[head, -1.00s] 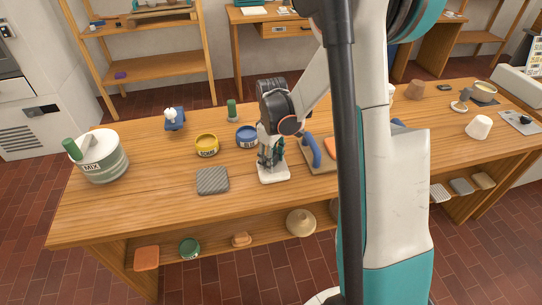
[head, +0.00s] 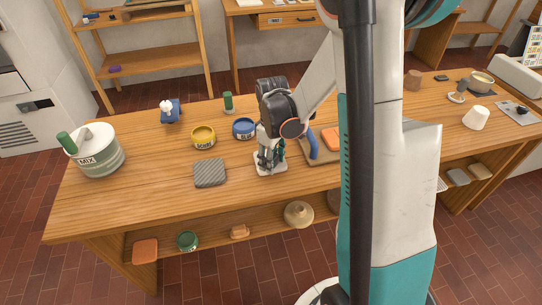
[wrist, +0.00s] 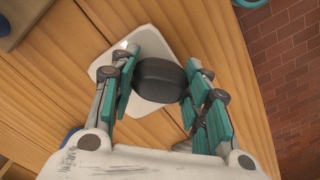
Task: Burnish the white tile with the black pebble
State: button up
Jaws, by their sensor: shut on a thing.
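The white tile (head: 282,167) lies flat on the wooden bench near its front edge, under my gripper; it also shows in the wrist view (wrist: 112,72). My gripper (wrist: 160,85) points down over the tile and is shut on the black pebble (wrist: 158,80), which sits between its two teal-padded fingers. In the head view my gripper (head: 268,160) hides the pebble. The pebble is over the tile, but I cannot tell whether it touches the surface.
A grey ribbed cloth (head: 210,173) lies left of the tile. Yellow (head: 203,138) and blue (head: 244,128) tins stand behind. A board with a blue-handled tool (head: 313,144) is close on the right. A MIX bucket (head: 100,152) stands at the far left.

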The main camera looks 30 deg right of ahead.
jog(key=shift+s+a+r, duration=0.1)
jog(key=shift+s+a, duration=0.1)
jog(key=shift+s, duration=0.45)
jog(key=shift+w+a, duration=0.2)
jog(key=shift+a, duration=0.55)
jog(key=shift+w+a, duration=0.2)
jog(key=shift+a, duration=0.5)
jog(key=shift+w+d, duration=0.25)
jog(key=shift+w, duration=0.5)
jog(key=shift+w+d, duration=0.2)
jog(key=shift+w, duration=0.5)
jog(key=shift+w+b, duration=0.1)
jog(key=shift+b, duration=0.2)
jog(key=shift+w+d+f, duration=0.1)
jog(key=shift+w+d, duration=0.1)
jog(key=shift+w, duration=0.4)
jog(key=shift+w+d+f, duration=0.1)
jog(key=shift+w+d, duration=0.05)
jog(key=shift+w, duration=0.4)
jog(key=shift+w, duration=0.1)
jog(key=shift+w+d, duration=0.2)
jog(key=shift+w, duration=0.45)
jog(key=shift+w+d, duration=0.2)
jog(key=shift+w, duration=0.45)
jog(key=shift+r, duration=0.1)
